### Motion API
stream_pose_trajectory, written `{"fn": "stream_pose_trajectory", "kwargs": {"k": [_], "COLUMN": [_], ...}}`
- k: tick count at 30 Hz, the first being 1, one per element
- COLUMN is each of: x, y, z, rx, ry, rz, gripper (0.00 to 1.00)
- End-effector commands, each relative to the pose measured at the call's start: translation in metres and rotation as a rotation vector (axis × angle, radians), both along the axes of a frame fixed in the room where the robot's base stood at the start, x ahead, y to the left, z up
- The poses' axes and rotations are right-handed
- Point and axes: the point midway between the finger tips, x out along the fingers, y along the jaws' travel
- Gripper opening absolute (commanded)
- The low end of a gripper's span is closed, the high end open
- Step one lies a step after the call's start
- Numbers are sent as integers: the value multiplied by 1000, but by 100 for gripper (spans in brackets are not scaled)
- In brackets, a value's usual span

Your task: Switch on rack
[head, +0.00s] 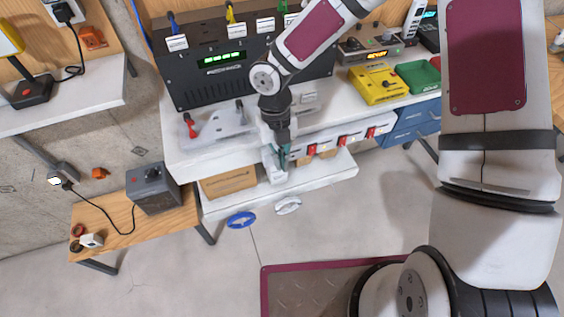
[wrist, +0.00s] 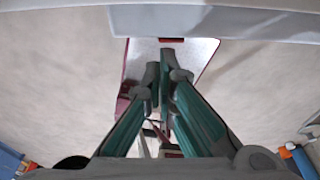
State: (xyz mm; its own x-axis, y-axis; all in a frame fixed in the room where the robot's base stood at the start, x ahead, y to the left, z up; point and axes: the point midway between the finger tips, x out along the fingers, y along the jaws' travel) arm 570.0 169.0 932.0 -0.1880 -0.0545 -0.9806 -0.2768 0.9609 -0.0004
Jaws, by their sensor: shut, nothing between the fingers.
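A black rack unit (head: 215,75) with a lit green display (head: 222,58) stands on the white bench at the upper left. A white strip with several red switches (head: 342,140) runs along the bench's front edge. My gripper (head: 283,157) points down at the left end of this strip and hides part of it. I cannot tell whether it touches the strip. In the wrist view my gripper (wrist: 160,72) has its green-sided fingers together, with nothing held. A pale grey edge (wrist: 215,20) crosses the top of that view. The switch positions are too small to tell.
A yellow box (head: 378,84) and green tray (head: 418,76) sit on the bench at right. A lower white shelf (head: 325,172) juts out below. A dark grey box (head: 152,188) stands on a low wooden table at left.

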Motion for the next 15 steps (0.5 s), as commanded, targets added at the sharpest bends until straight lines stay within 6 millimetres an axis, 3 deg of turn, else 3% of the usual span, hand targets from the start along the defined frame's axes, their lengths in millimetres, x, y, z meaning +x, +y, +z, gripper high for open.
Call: {"fn": "stream_pose_trajectory", "kwargs": {"k": [15], "x": [13], "y": [3], "z": [2], "rx": [0], "ry": [-1], "rz": [-1], "gripper": [0]}}
